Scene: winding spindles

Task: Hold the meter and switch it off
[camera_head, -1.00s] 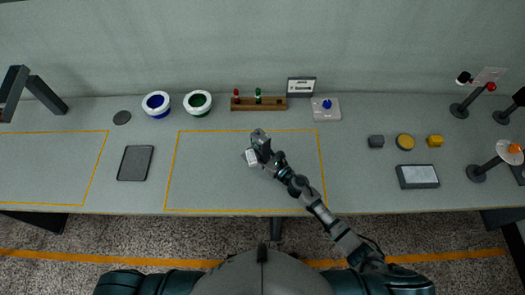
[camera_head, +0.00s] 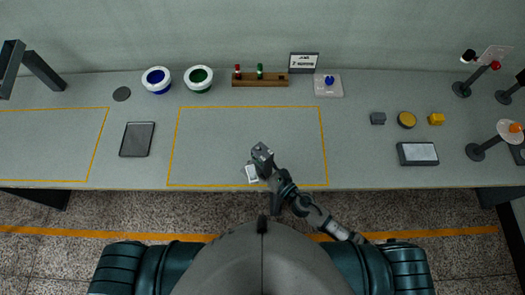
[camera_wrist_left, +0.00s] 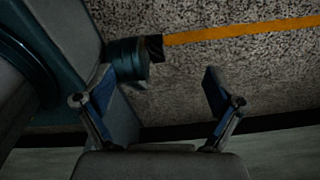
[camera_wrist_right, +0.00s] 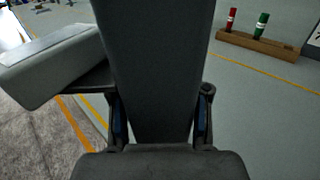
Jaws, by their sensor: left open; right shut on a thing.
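The meter (camera_head: 262,152) has a dark grey body with a pale box-shaped part (camera_head: 251,173) at its side. My right gripper (camera_head: 269,168) is shut on it above the near part of the outlined table area. In the right wrist view the dark body (camera_wrist_right: 150,70) stands between my right fingers (camera_wrist_right: 160,105), and the pale box (camera_wrist_right: 50,65) sticks out to the left. I cannot make out a switch or a reading. My left gripper (camera_wrist_left: 158,80) is open and empty in the left wrist view, over the floor and close to my own body. It does not show in the head view.
The table (camera_head: 230,140) is mostly clear inside the yellow outline. Two bowls (camera_head: 157,80) (camera_head: 199,78), a wooden rack (camera_head: 259,82) and a small sign (camera_head: 304,63) stand along the back. A dark tray (camera_head: 137,139) lies left; a screened device (camera_head: 417,153) and stands (camera_head: 487,147) are right.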

